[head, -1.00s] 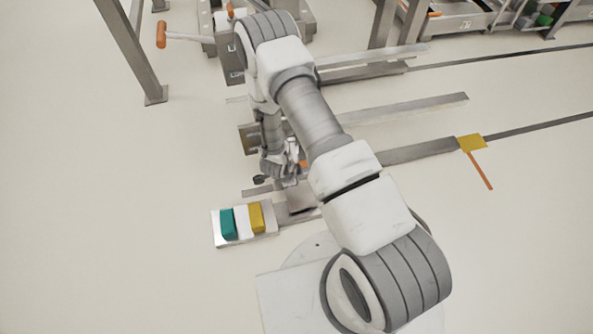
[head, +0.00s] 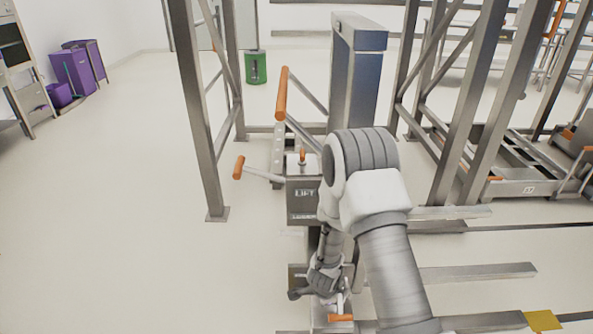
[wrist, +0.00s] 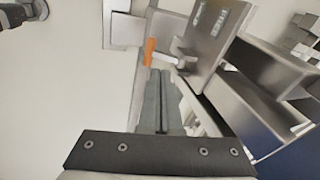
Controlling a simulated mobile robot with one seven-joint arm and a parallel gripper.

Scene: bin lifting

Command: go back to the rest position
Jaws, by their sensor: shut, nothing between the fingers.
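My gripper (head: 328,288) hangs low below my bent arm in the head view, in front of the grey lift box (head: 303,203) marked LIFT. In the wrist view its two dark grey fingers (wrist: 158,76) lie side by side and touch, with nothing between them. An orange-handled lever (wrist: 150,52) shows just beyond the fingertips there; I cannot tell if they touch it. In the head view an orange grip (head: 340,317) shows just below the gripper.
Levers with orange grips (head: 239,167) and (head: 281,93) stick out from the lift. Steel posts (head: 200,110) stand on both sides. A green bin (head: 255,68) and purple cabinets (head: 74,72) stand far back. The floor at left is clear.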

